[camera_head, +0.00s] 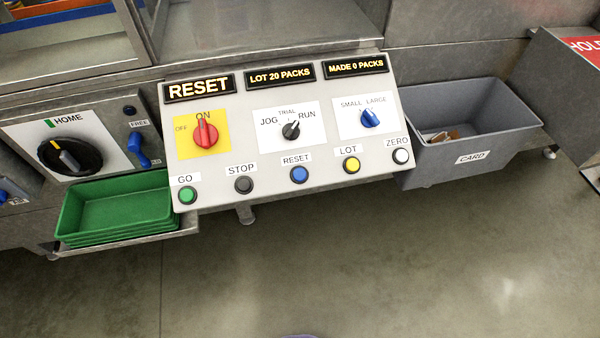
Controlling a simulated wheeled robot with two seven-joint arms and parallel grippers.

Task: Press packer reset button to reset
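The packer control panel (225,155) is a tilted pale panel in the upper middle of the head view. Its blue reset button (299,174) sits in the lower row, under a RESET label, between the black STOP button (244,185) and the yellow LOT button (351,165). The left display (199,88) reads RESET. The other displays read LOT 20 PACKS (280,75) and MADE 0 PACKS (356,67). The red switch (205,133) points to ON. Neither of my grippers is in view, and nothing covers the reset button.
A green GO button (187,195) and a white ZERO button (401,156) end the row. Green trays (120,205) stand left of the panel. A grey CARD bin (470,120) hangs at right. A HOME dial (70,156) is at far left. The floor in front is clear.

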